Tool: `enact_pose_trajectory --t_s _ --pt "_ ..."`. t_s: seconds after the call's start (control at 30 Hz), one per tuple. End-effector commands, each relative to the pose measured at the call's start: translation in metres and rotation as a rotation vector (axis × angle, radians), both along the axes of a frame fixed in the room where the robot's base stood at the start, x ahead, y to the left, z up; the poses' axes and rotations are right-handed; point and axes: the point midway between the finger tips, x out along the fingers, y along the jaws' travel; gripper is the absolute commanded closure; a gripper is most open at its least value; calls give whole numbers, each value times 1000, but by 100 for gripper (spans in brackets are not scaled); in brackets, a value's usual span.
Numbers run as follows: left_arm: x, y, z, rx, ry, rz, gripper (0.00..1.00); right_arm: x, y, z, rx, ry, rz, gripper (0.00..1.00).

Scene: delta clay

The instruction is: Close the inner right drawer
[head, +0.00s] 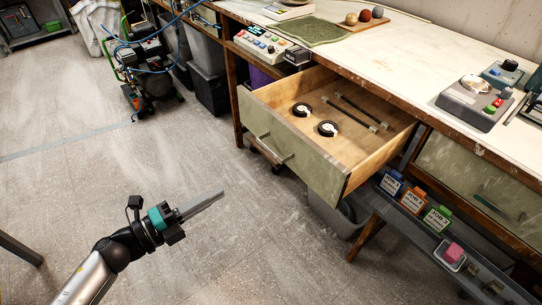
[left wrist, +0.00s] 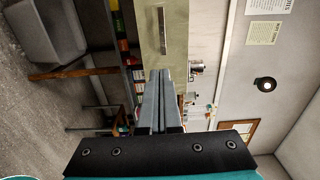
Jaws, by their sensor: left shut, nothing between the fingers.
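One drawer stands well open under the workbench, with a greenish front panel (head: 292,148) and a metal bar handle (head: 270,149). It holds two round black-and-white objects (head: 314,118) and two dark rods (head: 362,112). My left gripper (head: 222,193) is shut and empty, to the left of and apart from the drawer front, over the floor. In the left wrist view the shut fingertips (left wrist: 160,72) point toward a greenish panel (left wrist: 176,55) with a handle (left wrist: 162,30), which looks like a drawer front. My right gripper is not in view.
A second drawer (head: 465,170) at the right looks closed. Below it is a shelf with labelled boxes (head: 412,201). The white worktop (head: 400,60) holds control boxes and a green mat (head: 309,31). A compressor (head: 150,80) stands back left. Floor before the drawer is clear.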

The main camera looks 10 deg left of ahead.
Motion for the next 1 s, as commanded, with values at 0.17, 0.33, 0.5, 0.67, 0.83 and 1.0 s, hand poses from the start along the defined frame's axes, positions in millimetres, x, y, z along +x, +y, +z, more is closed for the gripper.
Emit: enact_pose_trajectory --t_s 0.17,0.33,0.5,0.67,0.83,1.0 --pt "12 -12 3 10 -16 -14 100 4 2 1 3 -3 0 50" --pt "38 -31 3 8 -16 -13 100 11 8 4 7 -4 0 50" --pt "64 -51 3 6 -16 -11 100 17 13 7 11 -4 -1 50" --pt "85 -68 3 7 -14 -10 100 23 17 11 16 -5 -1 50" --pt "101 -80 2 7 -11 -9 100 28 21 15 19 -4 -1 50" --pt "109 -86 2 8 -9 -9 100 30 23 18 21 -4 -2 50"
